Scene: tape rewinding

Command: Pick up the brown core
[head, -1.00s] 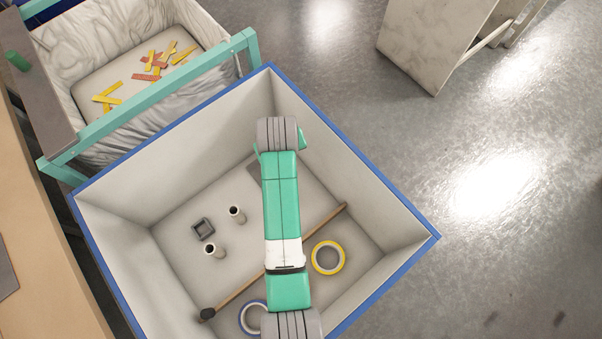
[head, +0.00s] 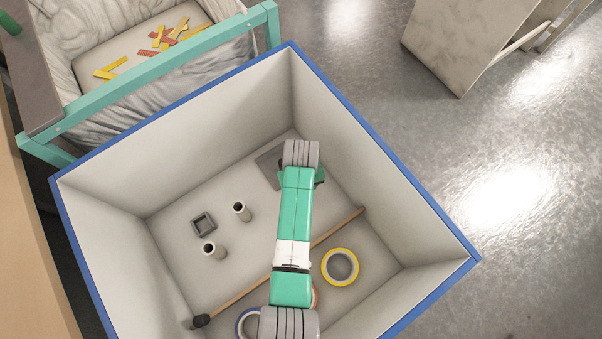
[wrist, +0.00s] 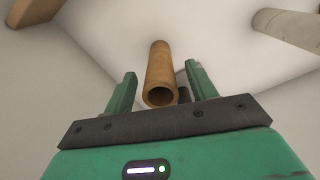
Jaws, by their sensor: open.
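The brown core (wrist: 158,70) is a hollow tube in the wrist view, its open end facing me. My gripper (wrist: 160,72) is open, with one green finger on each side of the core. The core shows between the fingers, with a gap visible on both sides; I cannot tell how deep it sits between them.
A blue-rimmed box (head: 375,131) surrounds the work area with high walls. Inside are two pale tubes (head: 213,250), a grey square piece (head: 203,223), a yellow tape roll (head: 340,267), a blue-white roll (head: 243,324) and a long stick (head: 236,300) with a dark end.

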